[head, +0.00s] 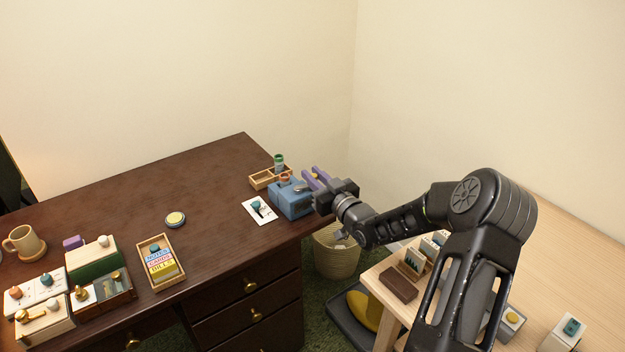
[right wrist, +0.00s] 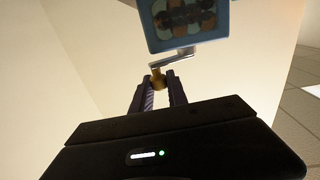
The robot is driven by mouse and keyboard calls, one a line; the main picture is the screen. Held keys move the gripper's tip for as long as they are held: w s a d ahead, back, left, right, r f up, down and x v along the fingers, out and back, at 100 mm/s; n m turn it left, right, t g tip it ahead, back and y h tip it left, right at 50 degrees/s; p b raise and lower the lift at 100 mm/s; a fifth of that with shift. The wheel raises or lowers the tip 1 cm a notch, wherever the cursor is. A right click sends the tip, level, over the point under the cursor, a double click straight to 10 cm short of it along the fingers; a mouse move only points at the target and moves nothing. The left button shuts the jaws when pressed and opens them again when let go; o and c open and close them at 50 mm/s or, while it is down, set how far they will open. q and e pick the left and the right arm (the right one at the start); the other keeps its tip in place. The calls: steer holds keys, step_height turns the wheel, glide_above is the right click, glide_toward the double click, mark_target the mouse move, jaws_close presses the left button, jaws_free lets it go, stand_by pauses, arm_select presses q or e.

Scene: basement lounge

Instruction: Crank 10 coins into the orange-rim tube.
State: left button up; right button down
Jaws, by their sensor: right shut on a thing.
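The blue coin machine (head: 291,202) stands near the right edge of the dark desk. In the right wrist view the machine (right wrist: 188,40) shows a window with several round coloured shapes, and a grey crank arm (right wrist: 173,60) ends in a yellow knob (right wrist: 158,81). My right gripper (head: 315,177) reaches in from the right, its purple fingers shut on this knob; it also shows in the wrist view (right wrist: 158,88). An orange rim (head: 285,177) shows just behind the machine; the tube below it is mostly hidden. I cannot count any coins in it. My left gripper is out of view.
A wooden tray (head: 262,180) with a green-topped tube (head: 279,161) stands behind the machine. A white card (head: 259,211) lies left of it. A wastebasket (head: 336,255) stands below the desk edge. The desk's middle is mostly clear.

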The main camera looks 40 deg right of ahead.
steer(key=s+a+m+g+h+b, duration=0.1)
steer(key=m+g+h+b, duration=0.3)
steer(key=m+g+h, duration=0.4)
steer(key=s+a+m+g+h+b, duration=0.1)
steer(key=a+m+g+h+b, duration=0.2)
steer(key=m+g+h, duration=0.5)
steer(key=shift+s+a+m+g+b, duration=0.3)
steer(key=shift+a+m+g, duration=0.65)
steer(key=shift+g, duration=0.85)
steer(key=shift+d, duration=0.1)
steer(key=c, duration=1.3)
jaws_free()
